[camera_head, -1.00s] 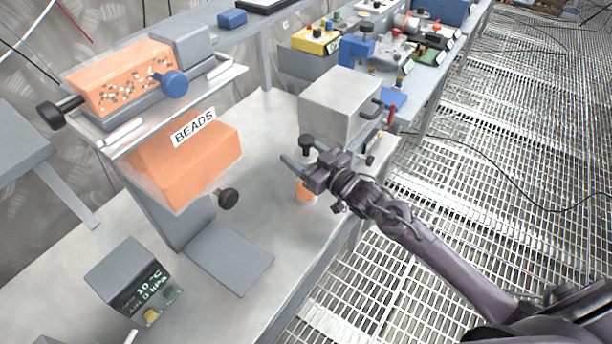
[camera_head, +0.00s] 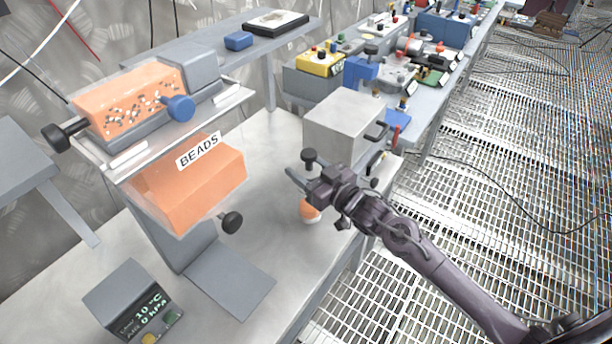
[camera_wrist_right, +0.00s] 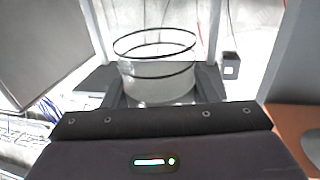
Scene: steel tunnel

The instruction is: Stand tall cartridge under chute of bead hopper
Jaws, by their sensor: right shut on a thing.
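My right gripper (camera_head: 322,192) is shut on the tall cartridge above the worktable, right of the bead hopper. In the right wrist view the cartridge (camera_wrist_right: 158,82) is a clear cylinder with dark rings, between the two fingers. In the head view its orange and white lower part (camera_head: 310,210) shows under the gripper; the fingers hide its middle. The bead hopper (camera_head: 195,190) is orange, with a BEADS label and a dark side knob. Its chute outlet cannot be made out. A flat grey plate (camera_head: 232,283) lies below and in front of it. My left gripper is not in view.
A grey box (camera_head: 342,122) stands just behind my right gripper. A small display unit (camera_head: 130,298) stands at the front left. The worktable (camera_head: 278,235) is bare between the plate and the gripper. A bench with coloured devices (camera_head: 320,62) runs off behind.

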